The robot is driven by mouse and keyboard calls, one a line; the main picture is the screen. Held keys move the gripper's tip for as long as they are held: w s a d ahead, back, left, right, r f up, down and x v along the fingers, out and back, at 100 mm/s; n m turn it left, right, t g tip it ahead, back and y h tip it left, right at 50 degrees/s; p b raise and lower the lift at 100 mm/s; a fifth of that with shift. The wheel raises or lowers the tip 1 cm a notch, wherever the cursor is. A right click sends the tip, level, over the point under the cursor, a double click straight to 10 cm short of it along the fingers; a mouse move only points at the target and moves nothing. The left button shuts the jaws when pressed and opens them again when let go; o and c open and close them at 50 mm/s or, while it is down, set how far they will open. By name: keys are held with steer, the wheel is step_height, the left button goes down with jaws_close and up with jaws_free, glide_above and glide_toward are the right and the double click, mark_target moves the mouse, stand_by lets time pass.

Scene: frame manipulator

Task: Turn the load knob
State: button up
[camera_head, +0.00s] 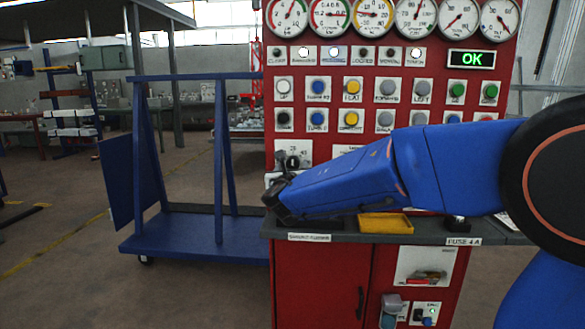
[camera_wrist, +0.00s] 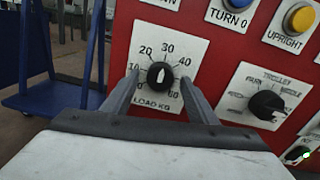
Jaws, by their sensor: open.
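The load knob (camera_wrist: 160,76) is a round black knob with a white pointer on a white plate marked LOAD KG, in the wrist view. Its pointer points up, close to the 30 mark. My gripper (camera_wrist: 158,82) is open, with one finger on each side of the knob and visible gaps between. I cannot tell how far the fingertips are from the panel. In the head view my gripper (camera_head: 282,172) is at the lower left of the red panel (camera_head: 268,120), and the knob is mostly hidden around it.
A second black knob (camera_wrist: 266,104), marked TROLLEY, sits to the right. A TURN button (camera_wrist: 237,5) and a yellow UPRIGHT button (camera_wrist: 299,18) are above. A yellow tray (camera_head: 385,223) lies on the ledge below my arm. A blue cart (camera_head: 190,232) stands left of the panel.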

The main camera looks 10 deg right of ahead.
steer(key=shift+w, duration=0.2)
steer(key=c, duration=1.1)
steer(key=shift+o, duration=0.2)
steer(key=shift+m, duration=0.3)
